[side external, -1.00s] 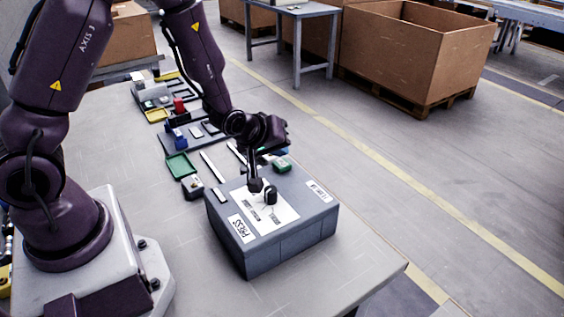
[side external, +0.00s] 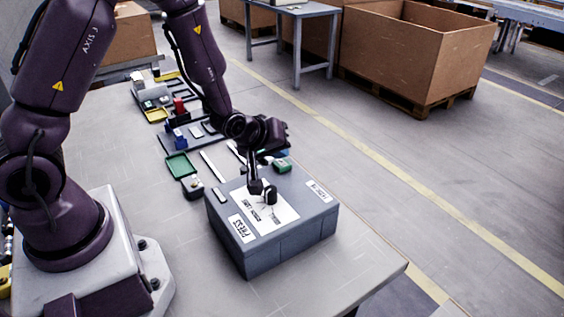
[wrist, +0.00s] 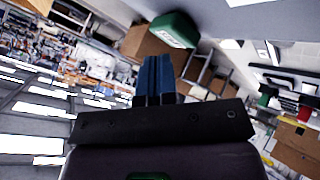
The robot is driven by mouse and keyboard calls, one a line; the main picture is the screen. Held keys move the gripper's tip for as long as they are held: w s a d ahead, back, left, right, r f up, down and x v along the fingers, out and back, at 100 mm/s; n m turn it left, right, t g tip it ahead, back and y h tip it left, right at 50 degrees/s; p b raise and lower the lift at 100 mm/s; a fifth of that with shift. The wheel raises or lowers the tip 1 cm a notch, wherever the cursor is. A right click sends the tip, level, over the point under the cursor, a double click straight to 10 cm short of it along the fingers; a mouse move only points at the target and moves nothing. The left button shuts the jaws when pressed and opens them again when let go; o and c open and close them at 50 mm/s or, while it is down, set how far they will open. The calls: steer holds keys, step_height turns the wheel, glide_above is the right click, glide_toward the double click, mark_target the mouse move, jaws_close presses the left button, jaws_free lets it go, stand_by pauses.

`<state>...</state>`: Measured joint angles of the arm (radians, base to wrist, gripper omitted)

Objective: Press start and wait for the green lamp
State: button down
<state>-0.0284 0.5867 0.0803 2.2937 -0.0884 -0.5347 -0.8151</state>
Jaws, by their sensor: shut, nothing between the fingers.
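A grey box (side external: 285,243) with a "PRESS" label and a white printed panel on top stands near the table's front corner. My gripper (side external: 255,188) is shut and empty, pointing down just over the panel. A small dark knob-like part (side external: 270,195) is right beside the fingertips; whether they touch it is unclear. A green block (side external: 282,166) shows at the box's far side, and a green part also shows at the top of the wrist view (wrist: 175,28). My closed fingers show in the wrist view (wrist: 155,80). I cannot make out a lit green lamp or which part is start.
A small dark unit (side external: 192,187) and a green tray (side external: 180,165) lie left of the box. Trays with coloured parts (side external: 178,125) are further back. The table (side external: 130,180) is clear to the left and in front. A large cardboard crate (side external: 415,60) stands on the floor.

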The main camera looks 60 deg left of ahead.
mark_target(279, 162)
steer(key=shift+f, duration=0.85)
stand_by(0.7)
steer(key=shift+w+r, duration=0.1)
steer(key=shift+r, duration=0.05)
stand_by(0.6)
steer(key=shift+r, duration=0.65)
steer(key=shift+r, duration=2.55)
